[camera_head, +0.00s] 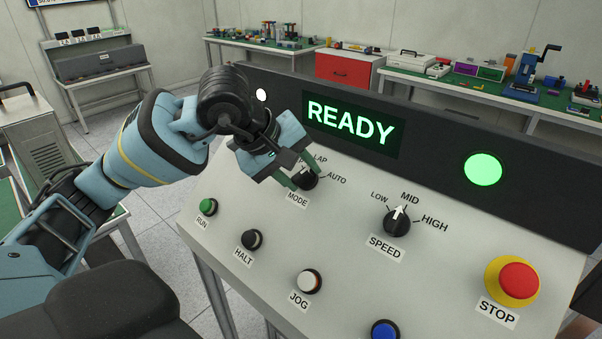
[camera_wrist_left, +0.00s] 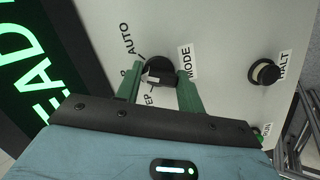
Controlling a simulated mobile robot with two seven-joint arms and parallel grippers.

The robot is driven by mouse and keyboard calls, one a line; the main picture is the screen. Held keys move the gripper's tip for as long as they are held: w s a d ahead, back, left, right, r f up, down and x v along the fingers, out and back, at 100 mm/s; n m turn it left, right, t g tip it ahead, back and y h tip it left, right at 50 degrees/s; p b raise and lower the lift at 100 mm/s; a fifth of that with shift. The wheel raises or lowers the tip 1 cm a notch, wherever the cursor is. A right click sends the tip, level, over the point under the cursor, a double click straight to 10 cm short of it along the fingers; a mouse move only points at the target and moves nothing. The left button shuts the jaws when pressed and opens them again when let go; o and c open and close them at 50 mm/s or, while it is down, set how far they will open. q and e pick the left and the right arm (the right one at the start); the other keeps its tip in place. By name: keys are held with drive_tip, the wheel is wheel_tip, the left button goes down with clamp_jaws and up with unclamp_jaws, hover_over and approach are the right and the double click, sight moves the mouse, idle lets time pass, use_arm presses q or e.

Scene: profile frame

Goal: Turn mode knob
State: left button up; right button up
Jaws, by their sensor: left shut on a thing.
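The mode knob (camera_head: 309,180) is a small black rotary knob above the MODE label on the sloped control panel. Labels around it include LAP and AUTO; another is mostly hidden by my gripper. My left gripper (camera_head: 297,179) reaches down to it from the upper left. In the left wrist view the green fingers (camera_wrist_left: 159,88) stand on either side of the knob (camera_wrist_left: 160,70), shut on it. A pale mark on the knob faces left there, but the fingers crop the labels and I cannot tell its exact setting. My right gripper is not in view.
Nearby are the RUN button (camera_head: 208,206), HALT button (camera_head: 252,239), JOG button (camera_head: 310,281), speed knob (camera_head: 397,222) near MID, and red STOP button (camera_head: 519,280). The display (camera_head: 350,124) reads READY, and a green lamp (camera_head: 483,169) is lit. Workbenches stand behind.

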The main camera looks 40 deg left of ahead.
use_arm(q)
drive_tip(key=n+b, duration=0.1)
drive_tip(key=n, duration=0.2)
drive_tip(key=shift+f+n+t, duration=0.15)
drive_tip(key=shift+n+t, duration=0.15)
drive_tip(key=shift+t, duration=0.1)
drive_tip(key=n+t+b, duration=0.1)
drive_tip(key=n+b, duration=0.1)
drive_tip(key=n, duration=0.4)
drive_tip(key=n+t+b, duration=0.1)
drive_tip(key=n, duration=0.3)
drive_tip(key=shift+n, duration=1.3)
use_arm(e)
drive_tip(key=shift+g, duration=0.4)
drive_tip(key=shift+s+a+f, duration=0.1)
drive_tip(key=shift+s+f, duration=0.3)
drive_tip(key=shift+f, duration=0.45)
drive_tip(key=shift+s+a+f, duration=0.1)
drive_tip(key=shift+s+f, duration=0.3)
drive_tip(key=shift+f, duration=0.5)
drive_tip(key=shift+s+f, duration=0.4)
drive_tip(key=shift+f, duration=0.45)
use_arm(q)
drive_tip(key=shift+n+y+b, duration=0.3)
drive_tip(key=o, duration=1)
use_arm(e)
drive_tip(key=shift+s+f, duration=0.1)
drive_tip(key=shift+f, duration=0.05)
use_arm(q)
drive_tip(key=shift+s, duration=0.1)
